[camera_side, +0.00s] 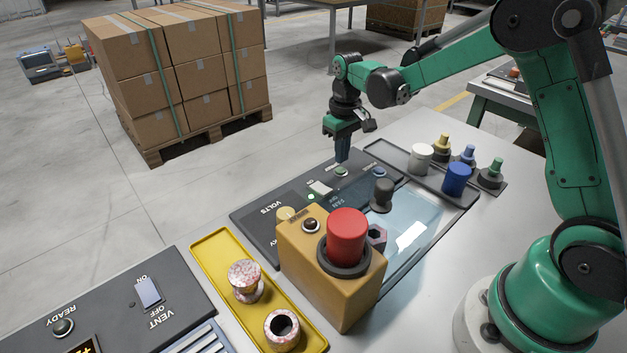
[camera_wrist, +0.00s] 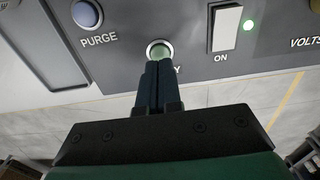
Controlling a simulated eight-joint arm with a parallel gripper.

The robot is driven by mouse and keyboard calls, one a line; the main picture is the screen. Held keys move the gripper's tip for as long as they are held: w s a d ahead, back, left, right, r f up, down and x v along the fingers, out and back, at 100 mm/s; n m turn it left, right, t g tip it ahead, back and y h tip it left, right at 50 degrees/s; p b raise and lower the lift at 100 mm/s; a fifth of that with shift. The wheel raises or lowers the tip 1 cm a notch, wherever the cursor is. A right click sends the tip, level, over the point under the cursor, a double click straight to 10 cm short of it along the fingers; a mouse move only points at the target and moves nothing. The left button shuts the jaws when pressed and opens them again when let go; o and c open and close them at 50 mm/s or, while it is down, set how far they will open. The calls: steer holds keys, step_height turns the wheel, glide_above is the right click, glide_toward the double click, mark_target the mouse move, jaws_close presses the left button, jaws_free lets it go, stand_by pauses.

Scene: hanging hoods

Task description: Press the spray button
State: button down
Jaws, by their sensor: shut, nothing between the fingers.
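The green round button (camera_wrist: 159,47) with a pale ring sits on the dark panel in the wrist view. Its label is mostly hidden behind my fingers; only a final "Y" shows. The button also shows in the side view (camera_side: 341,171). My gripper (camera_wrist: 158,63) is shut and empty, its fingertips overlapping the button's lower edge in the wrist view. In the side view my gripper (camera_side: 342,158) points down at the panel, right by the button. I cannot tell whether the tips touch it.
A blue button (camera_wrist: 86,14) marked PURGE lies to the left, and a white rocker switch (camera_wrist: 226,28) marked ON to the right, beside a lit green lamp (camera_wrist: 248,26). An orange box with a red button (camera_side: 347,236) stands nearby. White and blue jars stand on a dark tray.

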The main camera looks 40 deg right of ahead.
mark_target(341, 170)
steer(key=shift+f, duration=0.2)
steer(key=shift+f, duration=1.1)
steer(key=shift+r, duration=3.55)
jaws_free()
steer(key=s+a+r+t, duration=0.2)
steer(key=s, duration=0.1)
steer(key=s+a+r+t, duration=0.2)
steer(key=s, duration=0.2)
steer(key=s+a+r+t, duration=0.2)
steer(key=s, duration=0.2)
steer(key=shift+s+a, duration=0.15)
steer(key=shift+a, duration=0.2)
steer(key=shift+s+a+f+t, duration=0.25)
steer(key=shift+s+f+t, duration=0.1)
steer(key=shift+s+t, duration=0.25)
